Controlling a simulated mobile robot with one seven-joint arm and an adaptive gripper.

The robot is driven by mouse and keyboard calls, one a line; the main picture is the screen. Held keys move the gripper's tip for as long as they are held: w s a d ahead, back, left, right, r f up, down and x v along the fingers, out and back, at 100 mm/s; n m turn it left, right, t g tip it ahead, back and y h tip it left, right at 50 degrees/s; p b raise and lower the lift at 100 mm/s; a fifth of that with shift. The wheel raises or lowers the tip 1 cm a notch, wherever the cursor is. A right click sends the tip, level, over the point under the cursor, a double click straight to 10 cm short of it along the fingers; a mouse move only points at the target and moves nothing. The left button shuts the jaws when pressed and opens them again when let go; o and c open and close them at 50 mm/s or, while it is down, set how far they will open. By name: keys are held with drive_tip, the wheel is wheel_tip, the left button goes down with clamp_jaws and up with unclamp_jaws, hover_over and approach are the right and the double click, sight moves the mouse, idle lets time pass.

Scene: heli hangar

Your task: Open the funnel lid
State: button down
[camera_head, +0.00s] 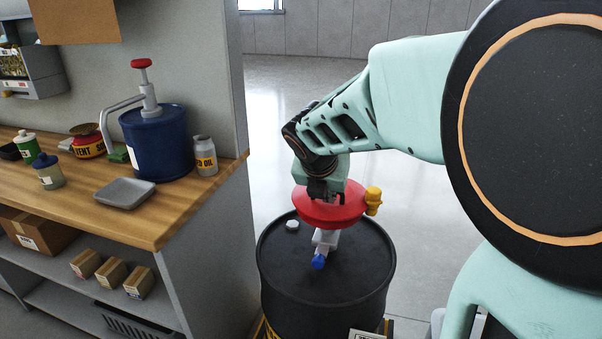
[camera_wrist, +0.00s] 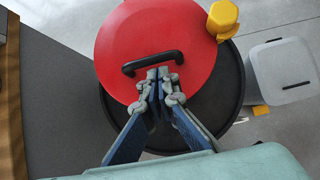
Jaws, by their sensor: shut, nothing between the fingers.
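The funnel lid (camera_head: 327,212) is a round red disc on top of the black drum (camera_head: 281,262). In the wrist view the red lid (camera_wrist: 130,40) lies flat and looks closed, with a black bar handle (camera_wrist: 152,62) across it. A yellow fitting (camera_head: 373,200) sits at the lid's right edge; it also shows in the wrist view (camera_wrist: 222,18). My gripper (camera_wrist: 158,76) is shut and empty, its fingertips close to the handle on its near side. I cannot tell whether they touch it. In the head view my gripper (camera_head: 326,192) is over the lid and partly hides it.
A grey and blue valve (camera_head: 320,255) and a white cap (camera_head: 292,225) are on the drum top. A wooden workbench (camera_head: 212,182) at the left bears a blue pump can (camera_head: 158,145), an oil bottle (camera_head: 205,157) and a grey tray (camera_head: 124,193). Floor behind the drum is clear.

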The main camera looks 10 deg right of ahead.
drive_tip(key=shift+w+d+f+b, duration=0.2)
drive_tip(key=shift+w+f+b, duration=0.15)
drive_tip(key=shift+f, duration=0.2)
drive_tip(key=shift+r+p, duration=0.15)
drive_tip(key=shift+p, duration=0.15)
